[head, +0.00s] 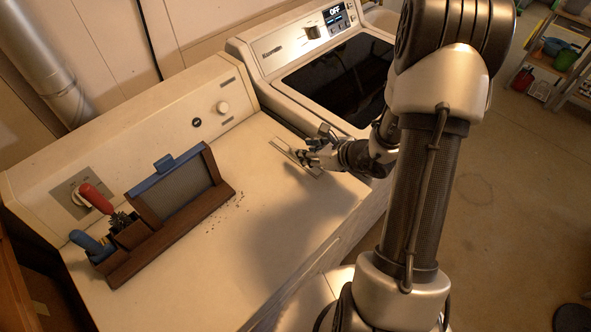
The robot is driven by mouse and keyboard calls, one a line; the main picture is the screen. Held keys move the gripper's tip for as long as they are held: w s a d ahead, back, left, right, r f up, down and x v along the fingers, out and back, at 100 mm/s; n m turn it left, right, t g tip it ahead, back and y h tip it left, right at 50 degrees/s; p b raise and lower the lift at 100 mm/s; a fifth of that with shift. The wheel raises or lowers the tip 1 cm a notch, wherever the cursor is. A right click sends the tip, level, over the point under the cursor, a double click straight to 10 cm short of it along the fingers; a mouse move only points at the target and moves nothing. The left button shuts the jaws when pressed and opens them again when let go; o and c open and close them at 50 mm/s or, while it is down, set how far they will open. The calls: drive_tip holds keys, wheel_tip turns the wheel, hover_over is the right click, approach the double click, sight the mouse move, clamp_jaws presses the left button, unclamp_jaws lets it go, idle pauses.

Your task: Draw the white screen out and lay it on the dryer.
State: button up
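A thin, pale, flat piece (284,147), which looks like the white screen, is at the right part of the dryer's top (270,215). It is seen at a steep angle, and my gripper hides part of it. I cannot tell whether it lies flat or is slightly raised. My gripper (309,154) is right at its right side, low over the dryer. The fingers are small and partly covered by the pale piece and the wrist, so I cannot tell whether they grip it.
A brown wooden holder (150,250) stands on the dryer's left part with a blue-edged grey screen (185,188), a red-handled brush (97,198) and a blue-handled tool (88,242). Dark crumbs lie beside it. A washer (345,75) adjoins behind. The dryer's front middle is clear.

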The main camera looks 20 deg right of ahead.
drive_tip(key=x, duration=0.2)
drive_tip(key=b+x, duration=0.1)
drive_tip(key=x, duration=0.1)
drive_tip(key=shift+w+d+f, duration=0.1)
drive_tip(key=shift+w+f, duration=0.15)
drive_tip(key=shift+f, duration=0.05)
clamp_jaws()
idle(0.5)
